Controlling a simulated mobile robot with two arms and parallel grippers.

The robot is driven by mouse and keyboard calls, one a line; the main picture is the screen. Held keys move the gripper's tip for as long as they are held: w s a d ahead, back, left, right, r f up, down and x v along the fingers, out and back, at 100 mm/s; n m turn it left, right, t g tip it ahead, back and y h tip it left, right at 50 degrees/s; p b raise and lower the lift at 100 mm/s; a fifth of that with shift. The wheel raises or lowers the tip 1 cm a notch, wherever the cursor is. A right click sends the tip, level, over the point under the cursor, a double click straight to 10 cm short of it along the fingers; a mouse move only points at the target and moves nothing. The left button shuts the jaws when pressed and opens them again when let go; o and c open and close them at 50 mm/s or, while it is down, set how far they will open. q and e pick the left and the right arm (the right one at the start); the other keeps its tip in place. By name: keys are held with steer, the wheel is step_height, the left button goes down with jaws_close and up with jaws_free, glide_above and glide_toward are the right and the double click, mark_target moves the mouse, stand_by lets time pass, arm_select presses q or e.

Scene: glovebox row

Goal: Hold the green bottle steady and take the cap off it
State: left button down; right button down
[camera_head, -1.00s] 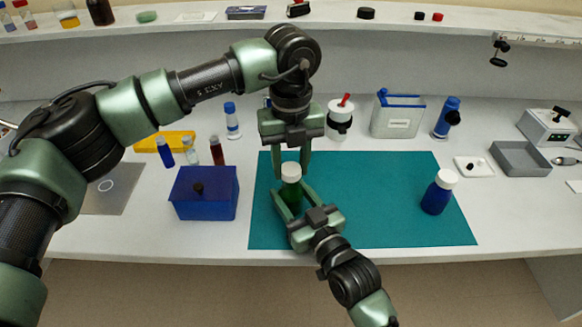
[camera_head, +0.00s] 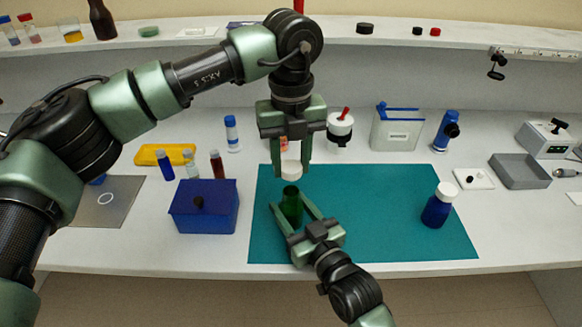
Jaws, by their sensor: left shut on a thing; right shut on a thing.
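The green bottle (camera_head: 291,206) stands upright on the teal mat (camera_head: 385,215), its top bare. My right gripper (camera_head: 292,212) is shut on the bottle's body, reaching it from the front. The white cap (camera_head: 291,168) is held above the bottle, a small gap apart from its neck. My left gripper (camera_head: 291,166) points down and is shut on the cap.
A blue bottle with a white cap (camera_head: 438,206) stands at the mat's right side. A blue box (camera_head: 204,207) is left of the mat, with small vials (camera_head: 217,163) behind it. A white and red container (camera_head: 340,128) stands behind the mat. The mat's right half is mostly clear.

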steer(key=c, duration=0.6)
jaws_free()
steer(key=shift+o, duration=0.2)
